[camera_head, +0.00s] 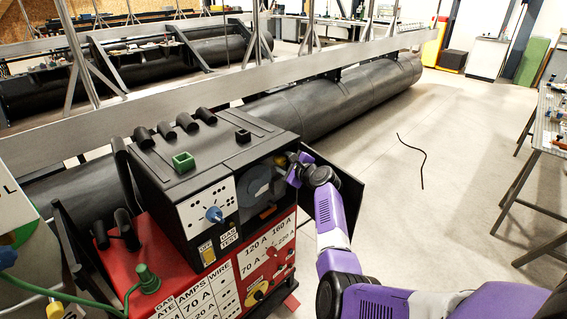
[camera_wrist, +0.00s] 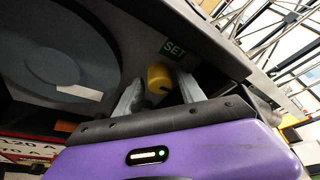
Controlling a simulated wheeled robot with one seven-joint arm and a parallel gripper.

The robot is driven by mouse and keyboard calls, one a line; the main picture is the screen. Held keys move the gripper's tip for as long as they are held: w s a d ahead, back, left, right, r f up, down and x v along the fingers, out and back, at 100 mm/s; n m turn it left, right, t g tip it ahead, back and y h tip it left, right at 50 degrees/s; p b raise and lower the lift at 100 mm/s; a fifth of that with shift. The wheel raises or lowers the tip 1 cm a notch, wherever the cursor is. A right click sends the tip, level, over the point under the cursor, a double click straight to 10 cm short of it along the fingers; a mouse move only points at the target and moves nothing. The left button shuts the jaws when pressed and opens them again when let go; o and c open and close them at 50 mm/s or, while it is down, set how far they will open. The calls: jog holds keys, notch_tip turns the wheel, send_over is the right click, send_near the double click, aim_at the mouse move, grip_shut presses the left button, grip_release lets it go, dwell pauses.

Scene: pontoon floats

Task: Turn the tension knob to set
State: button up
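The yellow tension knob (camera_wrist: 158,76) sits on the dark inner wall of the machine's open side compartment. A green label reading SET (camera_wrist: 174,47) is just above it in the wrist view. My gripper (camera_wrist: 160,84) has its two grey fingers apart, one on each side of the knob, with slim gaps seeming to remain. Contact is hard to make out. In the head view my gripper (camera_head: 291,166) reaches into the compartment at the upper right of the red and black welding machine (camera_head: 205,150), and the knob is mostly hidden by it.
A grey wire reel (camera_wrist: 45,50) fills the left of the wrist view, close to the fingers. The open black compartment door (camera_head: 335,200) stands right of my gripper. A long black pontoon float (camera_head: 340,98) lies behind the machine. The floor at right is mostly clear, with a thin black cable (camera_head: 421,160).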

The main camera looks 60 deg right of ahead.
grip_shut()
jog(key=shift+f, duration=0.1)
jog(key=shift+f+b, duration=0.1)
jog(key=shift+b, duration=0.4)
jog(key=shift+f+n+h+b, duration=0.1)
jog(key=shift+n+h+b, duration=0.2)
jog(key=shift+n+b, duration=0.1)
jog(key=n+t+h+b, duration=0.1)
jog(key=n+b, duration=0.4)
jog(key=b, duration=0.6)
jog(key=n+t+h+b, duration=0.1)
jog(key=n+b, duration=0.4)
jog(key=b, duration=0.6)
jog(key=f+n+t+b, duration=0.1)
jog(key=n+t+b, duration=0.2)
jog(key=b, duration=0.8)
jog(key=shift+n+h, duration=0.4)
jog(key=shift+n, duration=0.9)
jog(key=shift+r+b, duration=0.25)
jog(key=shift+b, duration=0.25)
